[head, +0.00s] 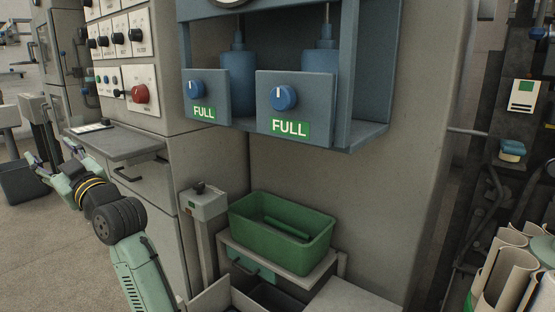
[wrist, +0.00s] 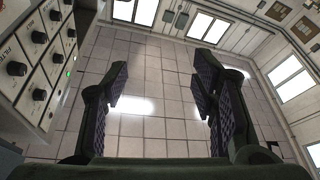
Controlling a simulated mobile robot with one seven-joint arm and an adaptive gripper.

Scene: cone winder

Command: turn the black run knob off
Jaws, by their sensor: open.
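Several black knobs (head: 118,38) on white plates sit on the grey control panel at the upper left of the head view. They also show at the left edge of the wrist view, one of them a black knob (wrist: 40,94). The labels are too small for me to tell which one is marked run. My gripper (head: 50,157) is at the left of the head view, low beside the cabinet and apart from the knobs. In the wrist view my gripper (wrist: 160,85) is open and empty, its fingers pointing over the tiled floor with the panel off to the left.
A red knob (head: 140,93) sits below the black knobs. A grey shelf (head: 115,143) juts out near my gripper. Blue knobs (head: 284,97) are at the centre, above a green bin (head: 240,222). The floor (head: 30,240) at left is open.

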